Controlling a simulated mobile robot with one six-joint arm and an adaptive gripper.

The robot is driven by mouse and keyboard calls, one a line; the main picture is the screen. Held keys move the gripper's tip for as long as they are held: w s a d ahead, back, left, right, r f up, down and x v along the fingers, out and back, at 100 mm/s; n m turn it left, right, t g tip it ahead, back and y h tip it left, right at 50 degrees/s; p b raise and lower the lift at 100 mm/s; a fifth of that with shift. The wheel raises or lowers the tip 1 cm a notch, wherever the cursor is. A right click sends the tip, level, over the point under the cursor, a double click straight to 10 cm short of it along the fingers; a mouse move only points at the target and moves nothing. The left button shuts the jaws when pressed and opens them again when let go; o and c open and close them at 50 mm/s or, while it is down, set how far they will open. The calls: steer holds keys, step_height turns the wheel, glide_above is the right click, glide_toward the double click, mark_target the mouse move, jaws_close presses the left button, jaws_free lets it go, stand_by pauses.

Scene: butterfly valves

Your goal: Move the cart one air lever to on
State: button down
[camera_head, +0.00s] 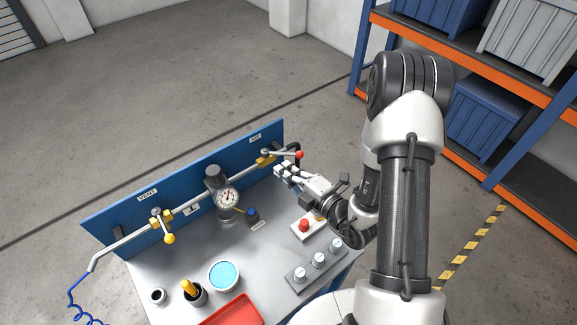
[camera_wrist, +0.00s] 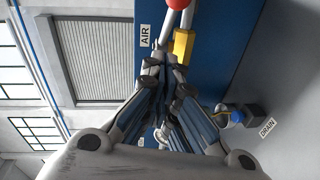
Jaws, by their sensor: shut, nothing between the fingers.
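The air valve is a brass body (camera_head: 265,160) on the pipe at the right end of the blue panel, under an AIR label (camera_head: 255,138). Its lever ends in a red ball (camera_head: 299,154) and points right, close to the pipe's line. My gripper (camera_head: 279,170) is shut and empty, just in front of and below the lever. In the wrist view the fingertips (camera_wrist: 163,58) meet beside the brass body (camera_wrist: 183,46), with the red ball (camera_wrist: 178,3) cut by the top edge. I cannot tell whether the fingers touch the lever.
A yellow-balled vent lever (camera_head: 169,238) hangs on the left. A gauge (camera_head: 227,198) and a blue drain knob (camera_head: 252,213) stand mid-panel. A red button box (camera_head: 304,227), several capped posts (camera_head: 319,259), a red tray (camera_head: 234,312) and cups occupy the cart top (camera_head: 262,255).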

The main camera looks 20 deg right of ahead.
mark_target(284, 153)
steer(key=shift+w+d+f, duration=0.15)
steer(key=shift+w+d, duration=0.2)
steer(key=shift+w, duration=0.35)
steer(key=shift+w+d+f, duration=0.1)
steer(key=shift+w+d, duration=0.2)
steer(key=shift+w, duration=0.4)
steer(key=shift+w+d+n+g+y, duration=0.3)
steer(key=shift+d+n+g+y, duration=0.15)
steer(key=shift+n+y, duration=0.2)
steer(key=shift+w+d+y+p, duration=0.1)
steer(key=shift+y+p, duration=0.25)
steer(key=n+g+y, duration=0.1)
steer(key=w+d+n+g+y+p, duration=0.1)
steer(key=shift+w+d+n+g+y, duration=0.1)
steer(key=shift+w+n+g+y, duration=0.15)
steer(key=shift+n+y, duration=0.1)
steer(key=w+n+g+y, duration=0.1)
steer(key=g, duration=0.1)
steer(key=w+n+g+y, duration=0.1)
steer(key=w+n+g, duration=0.1)
steer(key=shift+d+y, duration=0.35)
steer(key=shift+d, duration=0.05)
steer(key=shift+w, duration=0.1)
